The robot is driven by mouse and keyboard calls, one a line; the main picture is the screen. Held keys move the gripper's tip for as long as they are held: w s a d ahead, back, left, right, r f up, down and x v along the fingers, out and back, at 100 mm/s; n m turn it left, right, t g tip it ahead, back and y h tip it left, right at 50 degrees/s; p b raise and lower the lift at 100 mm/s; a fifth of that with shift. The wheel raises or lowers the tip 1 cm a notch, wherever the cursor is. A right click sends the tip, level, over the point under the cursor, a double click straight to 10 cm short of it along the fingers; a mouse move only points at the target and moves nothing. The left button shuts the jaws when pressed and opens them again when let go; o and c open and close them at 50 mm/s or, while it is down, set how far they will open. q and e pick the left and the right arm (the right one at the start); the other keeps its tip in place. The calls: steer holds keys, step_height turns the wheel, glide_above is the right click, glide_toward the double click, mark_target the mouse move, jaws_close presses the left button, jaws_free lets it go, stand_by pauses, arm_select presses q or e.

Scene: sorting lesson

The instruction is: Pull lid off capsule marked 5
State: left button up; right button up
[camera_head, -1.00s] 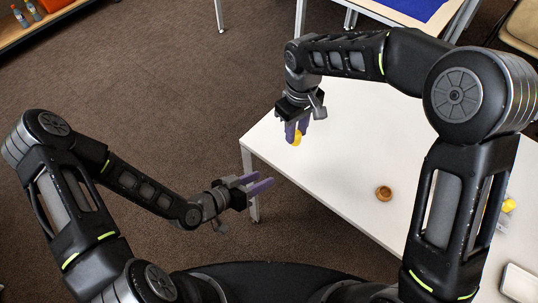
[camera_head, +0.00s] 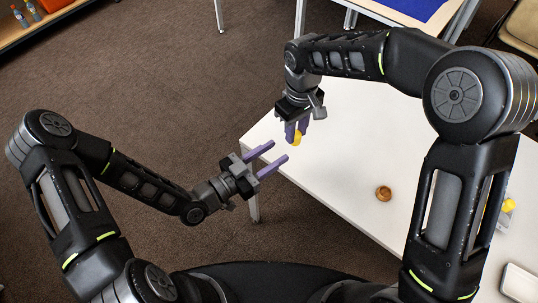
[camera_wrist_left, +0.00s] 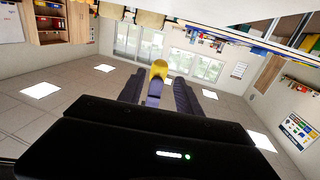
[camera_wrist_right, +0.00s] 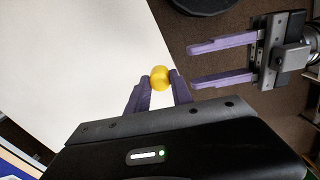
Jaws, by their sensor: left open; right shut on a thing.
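A yellow rounded capsule (camera_head: 297,139) is held off the floor near the table's left corner. My right gripper (camera_wrist_right: 160,80) is shut on it, fingers pointing down in the head view. The capsule also shows in the right wrist view (camera_wrist_right: 160,74), between the fingertips. My left gripper (camera_head: 278,151) is open and empty, its fingers pointing at the capsule from the lower left, a short gap apart. In the left wrist view the capsule (camera_wrist_left: 159,68) appears between the open fingers, farther off. No number is readable, and the lid seam cannot be made out.
The white table (camera_head: 340,175) is mostly bare. A small brown wooden round piece (camera_head: 384,194) stands on it. Another yellow item (camera_head: 508,205) is partly hidden behind my right arm. A pale flat item (camera_head: 519,283) lies at the lower right. Open floor lies left of the table.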

mark_target(296, 135)
arm_select(q)
steer(key=x, duration=0.6)
steer(key=shift+c, duration=0.3)
steer(key=c, duration=0.8)
arm_select(e)
steer(key=shift+r, duration=0.1)
steer(key=shift+r, duration=0.3)
jaws_close()
steer(key=shift+r, duration=2.15)
